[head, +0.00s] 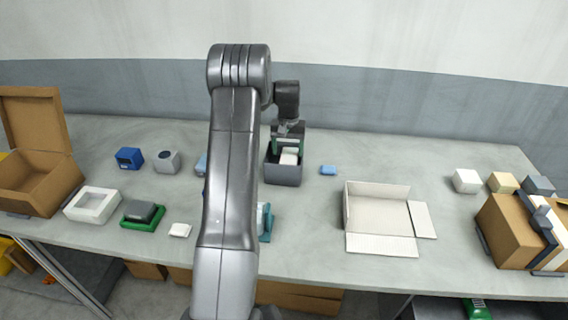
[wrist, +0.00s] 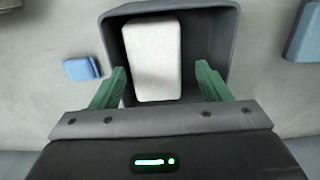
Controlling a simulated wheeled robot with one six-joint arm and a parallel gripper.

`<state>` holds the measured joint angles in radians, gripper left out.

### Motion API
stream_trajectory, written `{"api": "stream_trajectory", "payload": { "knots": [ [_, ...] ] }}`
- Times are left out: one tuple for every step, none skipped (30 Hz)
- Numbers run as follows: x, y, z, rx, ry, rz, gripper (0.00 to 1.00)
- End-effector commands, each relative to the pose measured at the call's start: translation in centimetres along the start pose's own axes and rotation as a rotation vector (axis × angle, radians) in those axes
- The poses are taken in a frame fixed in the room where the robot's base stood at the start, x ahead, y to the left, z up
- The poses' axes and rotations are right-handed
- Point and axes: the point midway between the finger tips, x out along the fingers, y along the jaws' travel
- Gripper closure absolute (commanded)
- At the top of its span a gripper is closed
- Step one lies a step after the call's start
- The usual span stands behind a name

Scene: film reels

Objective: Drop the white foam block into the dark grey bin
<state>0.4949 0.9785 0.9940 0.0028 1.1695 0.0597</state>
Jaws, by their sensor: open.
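The white foam block (wrist: 154,60) is inside the rim of the dark grey bin (wrist: 232,55) in the wrist view. It also shows within the bin's opening in the head view (head: 289,157), and the bin stands on the table there (head: 284,175). My gripper (wrist: 162,80) is open, with its green fingers on either side of the block's near end and gaps between them and it. In the head view my gripper (head: 290,147) is right over the bin. The block's underside is hidden, so I cannot tell whether it rests on the bin's floor.
A small blue block (head: 328,170) lies right of the bin. An open white box (head: 378,215) stands further right, with a cardboard box (head: 508,232) near the right edge. An open cardboard box (head: 42,185) and several small items are at left. Bare table lies between.

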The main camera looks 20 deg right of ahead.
Motion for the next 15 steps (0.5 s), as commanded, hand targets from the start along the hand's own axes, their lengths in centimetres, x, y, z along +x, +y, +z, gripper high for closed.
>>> {"api": "stream_trajectory", "payload": {
  "knots": [
    [0.0,0.4,0.0,0.003,0.001,0.005,0.21],
    [0.0,0.4,0.0,0.003,0.001,0.005,0.21],
    [-0.1,0.5,0.0,0.003,0.001,0.006,0.21],
    [-0.1,0.5,0.0,0.003,0.001,0.006,0.21],
    [0.0,0.5,0.0,0.003,0.001,0.006,0.21],
    [-0.1,0.5,0.0,0.004,0.001,0.006,0.21],
    [-0.1,0.5,0.0,0.004,0.001,0.006,0.21],
    [-0.2,0.5,-0.1,0.004,0.002,0.007,0.21],
    [-0.5,0.5,-0.1,0.004,0.002,0.007,0.21],
    [-0.7,0.5,-0.1,0.004,0.003,0.007,0.21],
    [-1.1,0.5,-0.1,0.004,0.005,0.007,0.21],
    [-1.7,0.5,-0.2,0.004,0.007,0.008,0.21],
    [-2.2,0.5,-0.2,0.003,0.009,0.008,0.21],
    [-2.8,0.5,-0.2,0.004,0.01,0.008,0.21],
    [-3.6,0.4,-0.2,0.004,0.009,0.007,0.21]
  ]
}}
